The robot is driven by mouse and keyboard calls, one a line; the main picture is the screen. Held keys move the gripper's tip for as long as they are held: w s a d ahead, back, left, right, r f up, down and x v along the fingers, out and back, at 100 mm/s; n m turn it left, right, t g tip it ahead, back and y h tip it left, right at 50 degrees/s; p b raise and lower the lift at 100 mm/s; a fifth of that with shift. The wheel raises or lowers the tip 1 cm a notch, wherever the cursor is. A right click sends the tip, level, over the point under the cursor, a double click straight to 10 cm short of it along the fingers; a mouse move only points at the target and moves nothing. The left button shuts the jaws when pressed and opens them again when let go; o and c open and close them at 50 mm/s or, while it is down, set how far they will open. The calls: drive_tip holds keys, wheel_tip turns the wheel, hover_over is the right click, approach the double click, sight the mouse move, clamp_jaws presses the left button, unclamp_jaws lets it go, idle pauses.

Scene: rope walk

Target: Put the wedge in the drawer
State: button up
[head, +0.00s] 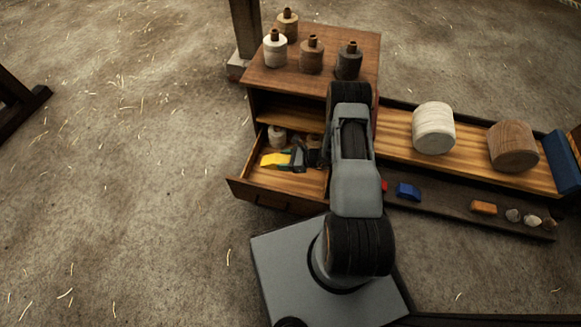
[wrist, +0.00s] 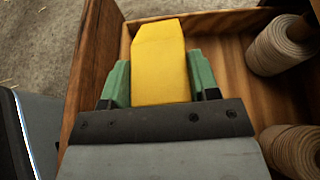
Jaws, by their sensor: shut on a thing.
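The yellow wedge (wrist: 160,62) is held between the green fingers of my gripper (wrist: 159,84) in the wrist view. In the head view the wedge (head: 275,159) shows over the open drawer (head: 286,183), with my gripper (head: 290,157) on its right side. My gripper is shut on the wedge. The wedge is within the drawer's outline, close to its left side in the head view. I cannot tell whether it touches the drawer floor. The drawer is pulled out of the wooden cabinet, and my arm hides part of its right side.
Spools lie in the drawer, one (wrist: 283,45) at upper right in the wrist view and another (wrist: 294,150) below it. Several bottles, including a white one (head: 275,50), stand on the cabinet top (head: 362,45). A shelf with large rolls (head: 433,128) and small blocks (head: 408,191) extends right.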

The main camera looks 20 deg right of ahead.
drive_tip(key=shift+m+t, duration=0.4)
drive_tip(key=f+b, duration=0.1)
drive_tip(key=f, duration=0.2)
drive_tip(key=f+b, duration=0.2)
drive_tip(key=f, duration=0.1)
drive_tip(key=f+b, duration=0.1)
drive_tip(key=f, duration=0.3)
drive_tip(key=shift+w+d, duration=0.35)
drive_tip(key=shift+w, duration=0.05)
drive_tip(key=shift+f+b, duration=1.3)
drive_tip(key=shift+f, duration=0.65)
drive_tip(key=shift+r, duration=0.1)
drive_tip(key=o, duration=1)
